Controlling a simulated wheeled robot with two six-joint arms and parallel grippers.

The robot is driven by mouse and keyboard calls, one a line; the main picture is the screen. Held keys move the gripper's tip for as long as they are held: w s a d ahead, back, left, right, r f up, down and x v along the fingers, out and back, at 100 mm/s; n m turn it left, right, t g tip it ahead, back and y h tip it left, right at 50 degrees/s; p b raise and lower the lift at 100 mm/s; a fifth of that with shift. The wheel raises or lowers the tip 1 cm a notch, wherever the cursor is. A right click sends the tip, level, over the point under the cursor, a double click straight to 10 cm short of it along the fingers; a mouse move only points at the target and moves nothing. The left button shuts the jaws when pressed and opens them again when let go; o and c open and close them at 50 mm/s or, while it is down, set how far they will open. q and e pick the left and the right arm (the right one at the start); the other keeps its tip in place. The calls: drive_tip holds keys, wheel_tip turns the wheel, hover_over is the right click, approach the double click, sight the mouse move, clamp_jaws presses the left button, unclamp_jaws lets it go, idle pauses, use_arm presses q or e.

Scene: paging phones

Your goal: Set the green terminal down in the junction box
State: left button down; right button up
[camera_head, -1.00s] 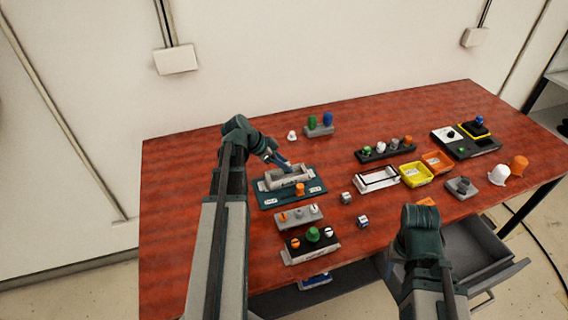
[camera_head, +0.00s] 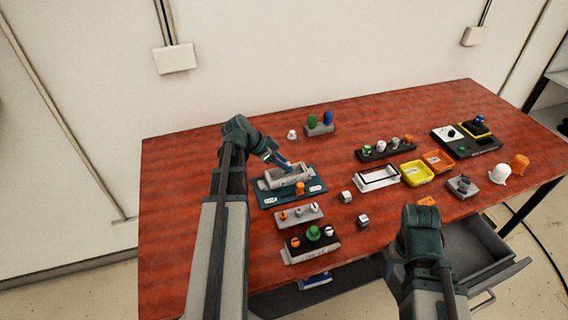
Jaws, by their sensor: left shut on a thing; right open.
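A grey open-topped box (camera_head: 270,183), which I take for the junction box, sits on a teal base plate (camera_head: 318,187) on the left half of the table. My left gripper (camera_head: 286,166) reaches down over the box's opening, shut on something. The held piece is too small and covered to make out, so I cannot tell its colour or whether it touches the box floor. My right arm is bent at the lower right, and its gripper is hidden.
An orange knob (camera_head: 300,188) stands at the box's front. A grey strip (camera_head: 299,215) and a block with a green knob (camera_head: 313,233) lie nearer. Yellow (camera_head: 416,173) and orange (camera_head: 438,161) bins stand right. A drawer (camera_head: 470,255) hangs open below. The table's left end is bare.

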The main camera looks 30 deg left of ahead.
use_arm(q)
drive_tip(key=shift+f, duration=0.3)
drive_tip(key=shift+f+b, duration=0.5)
drive_tip(key=shift+b, duration=0.25)
drive_tip(key=shift+r, duration=0.3)
drive_tip(key=shift+c, duration=2.3)
unclamp_jaws()
drive_tip(key=shift+r+p, duration=0.1)
drive_tip(key=shift+p, duration=0.25)
drive_tip(key=shift+r+p, duration=2.4)
